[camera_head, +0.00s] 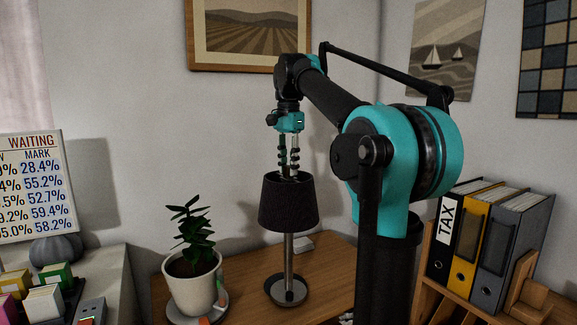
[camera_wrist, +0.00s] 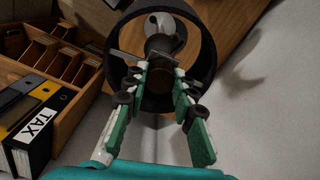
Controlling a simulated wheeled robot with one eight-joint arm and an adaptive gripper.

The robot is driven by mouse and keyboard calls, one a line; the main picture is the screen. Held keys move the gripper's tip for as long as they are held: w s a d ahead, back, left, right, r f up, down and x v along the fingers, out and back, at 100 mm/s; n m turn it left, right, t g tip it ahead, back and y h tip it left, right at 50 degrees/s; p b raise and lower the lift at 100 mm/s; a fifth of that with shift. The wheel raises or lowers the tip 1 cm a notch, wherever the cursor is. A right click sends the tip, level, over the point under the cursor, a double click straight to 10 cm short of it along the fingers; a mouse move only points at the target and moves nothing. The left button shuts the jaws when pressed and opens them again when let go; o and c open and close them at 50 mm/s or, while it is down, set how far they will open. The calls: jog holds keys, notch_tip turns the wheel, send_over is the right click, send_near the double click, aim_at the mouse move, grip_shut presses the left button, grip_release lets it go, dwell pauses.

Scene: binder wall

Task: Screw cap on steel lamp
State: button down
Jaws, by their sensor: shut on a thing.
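The steel lamp stands upright on the wooden table, with a bright steel stem (camera_head: 288,258), a round base (camera_head: 286,291) and a dark shade (camera_head: 289,203). My gripper (camera_head: 288,174) points down from above, with its fingertips at the shade's open top. In the wrist view my gripper (camera_wrist: 162,72) reaches inside the shade's ring (camera_wrist: 207,52). Its fingers close on a dark round piece, which looks like the cap (camera_wrist: 159,45), over the lamp's middle. The fingers partly hide it, and I cannot tell how it sits on the thread.
A potted plant (camera_head: 194,290) stands left of the lamp on the table (camera_head: 330,278). A small white object (camera_head: 303,243) lies behind the stem. Binders (camera_head: 490,245) stand in a wooden rack at the right. A board with figures (camera_head: 35,185) is at the left.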

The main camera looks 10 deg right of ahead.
jog(key=m, duration=0.4)
dwell(0.4)
jog(key=c, duration=1.4)
grip_release()
jog(key=shift+c, duration=0.2)
